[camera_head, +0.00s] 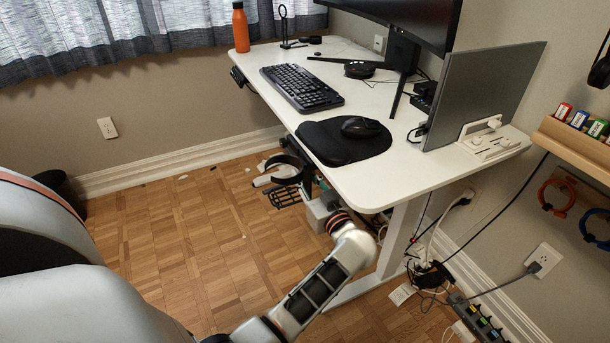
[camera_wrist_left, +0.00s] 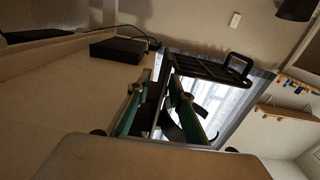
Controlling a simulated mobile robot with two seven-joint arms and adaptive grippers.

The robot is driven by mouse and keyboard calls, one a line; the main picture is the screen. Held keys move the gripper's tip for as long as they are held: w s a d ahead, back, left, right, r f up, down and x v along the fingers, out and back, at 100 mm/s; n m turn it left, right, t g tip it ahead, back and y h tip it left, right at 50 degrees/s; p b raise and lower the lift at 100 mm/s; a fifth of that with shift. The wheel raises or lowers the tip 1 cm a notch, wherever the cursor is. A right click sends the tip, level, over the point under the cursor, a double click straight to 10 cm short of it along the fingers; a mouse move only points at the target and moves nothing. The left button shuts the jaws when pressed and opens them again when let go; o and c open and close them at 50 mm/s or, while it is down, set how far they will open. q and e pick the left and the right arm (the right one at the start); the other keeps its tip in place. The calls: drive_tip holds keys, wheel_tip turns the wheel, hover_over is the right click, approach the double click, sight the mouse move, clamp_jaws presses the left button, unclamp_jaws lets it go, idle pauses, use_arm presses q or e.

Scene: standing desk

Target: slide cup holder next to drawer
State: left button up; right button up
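The cup holder is black, with a curved ring (camera_head: 297,160) and a wire-like grid (camera_head: 285,196), below the desk's near-left edge. In the left wrist view its slatted part (camera_wrist_left: 210,68) lies just beyond my left gripper. My left gripper (camera_wrist_left: 158,88) has teal-lined fingers standing apart, with a dark part of the holder seen between them; contact cannot be told. In the head view the gripper is mostly hidden behind the holder and desk edge. A black box (camera_wrist_left: 118,47), apparently the drawer, sits against the desk underside. My right gripper is not in view.
The white desk (camera_head: 420,175) carries a keyboard (camera_head: 302,87), a mouse on a black pad (camera_head: 320,143), an orange bottle (camera_head: 240,27) and monitors. A desk leg (camera_head: 400,240) and cables stand right of my arm. The wooden floor to the left is mostly clear.

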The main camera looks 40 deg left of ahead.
use_arm(q)
drive_tip(key=shift+w+a, duration=0.25)
drive_tip(key=shift+a, duration=0.25)
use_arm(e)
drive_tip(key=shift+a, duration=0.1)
use_arm(q)
drive_tip(key=shift+r, duration=0.1)
